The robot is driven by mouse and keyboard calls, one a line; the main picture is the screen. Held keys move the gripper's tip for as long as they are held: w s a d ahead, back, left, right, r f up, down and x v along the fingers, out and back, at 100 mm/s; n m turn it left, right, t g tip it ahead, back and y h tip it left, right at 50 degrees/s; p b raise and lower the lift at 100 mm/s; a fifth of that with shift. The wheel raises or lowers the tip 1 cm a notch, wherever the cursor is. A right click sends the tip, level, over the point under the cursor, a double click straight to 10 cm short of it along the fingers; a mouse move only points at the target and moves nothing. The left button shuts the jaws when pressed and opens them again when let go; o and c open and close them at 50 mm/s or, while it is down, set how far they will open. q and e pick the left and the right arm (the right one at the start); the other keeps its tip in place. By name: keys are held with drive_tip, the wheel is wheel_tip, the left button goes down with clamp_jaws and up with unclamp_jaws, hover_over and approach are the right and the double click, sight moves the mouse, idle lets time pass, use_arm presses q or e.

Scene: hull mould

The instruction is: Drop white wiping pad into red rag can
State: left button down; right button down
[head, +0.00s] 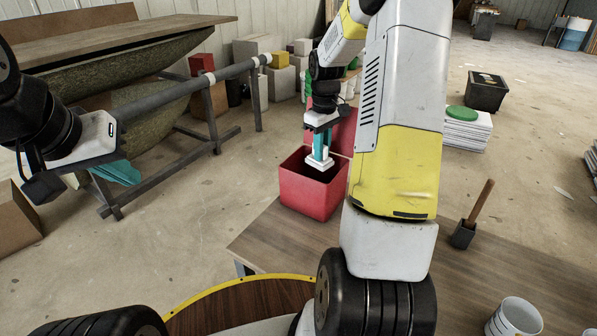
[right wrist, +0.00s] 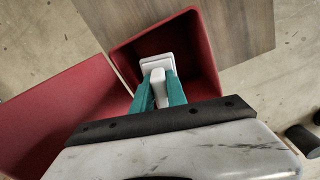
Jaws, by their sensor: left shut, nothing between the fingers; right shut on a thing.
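The white wiping pad (head: 319,162) is held by my right gripper (head: 321,149), whose teal fingers are shut on its raised grip. The pad is over the can's opening in the head view. In the right wrist view the pad (right wrist: 157,62) shows within the outline of the red can (right wrist: 200,45), between the teal fingers (right wrist: 160,95). I cannot tell exactly how deep it is. My left gripper (head: 118,175) is at the left, shut and empty, away from the can.
A wooden table (head: 480,250) fills the lower right, with a mallet (head: 472,220) and white mugs (head: 514,318) on it. The dark hull mould (head: 120,65) and a grey rail (head: 200,85) are at the left. A black crate (head: 487,91) stands on open floor at the right.

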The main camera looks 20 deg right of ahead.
drive_tip(key=shift+f, duration=0.2)
drive_tip(key=c, duration=1.3)
unclamp_jaws()
drive_tip(key=shift+o, duration=0.2)
wheel_tip(320, 180, up, 7)
drive_tip(key=shift+f, duration=0.1)
drive_tip(key=shift+r, duration=0.65)
drive_tip(key=s+a+r+m+t, duration=0.2)
drive_tip(key=s+a+r+t, duration=0.1)
drive_tip(key=s+a+r, duration=0.55)
drive_tip(key=s+a+r+m+t+y, duration=0.1)
drive_tip(key=s+a, duration=0.1)
drive_tip(key=s, duration=0.6)
drive_tip(key=s+a+m+t+y, duration=0.1)
drive_tip(key=s+a+m+t, duration=0.1)
drive_tip(key=s, duration=0.5)
drive_tip(key=shift+s+a+r, duration=0.35)
drive_tip(key=shift+s+a, duration=0.05)
drive_tip(key=shift+a, duration=0.3)
